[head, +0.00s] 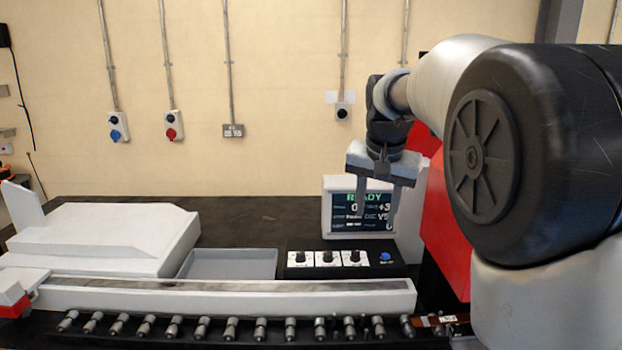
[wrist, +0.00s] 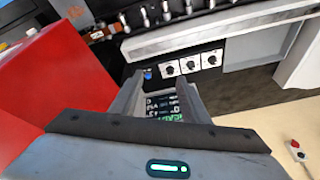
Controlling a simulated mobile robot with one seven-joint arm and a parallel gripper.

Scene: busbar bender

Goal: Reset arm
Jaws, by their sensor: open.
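My gripper (head: 379,208) is open and empty, with its two fingers pointing down in front of the display screen (head: 345,212) in the head view. The screen reads READY in green. In the wrist view, my gripper (wrist: 160,92) shows its two fingers apart with nothing between them, and part of the screen (wrist: 165,104) is visible behind them. The control panel (head: 328,258) with several white dials and a blue button (head: 385,256) lies below the gripper. It also shows in the wrist view (wrist: 190,66). My arm hides part of the right side.
A red machine body (head: 446,215) stands right of the screen. A long pale rail (head: 230,297) and a row of metal rollers (head: 260,328) run along the front. A grey tray (head: 232,264) and a white housing (head: 100,238) stand left. The dark tabletop behind the tray is clear.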

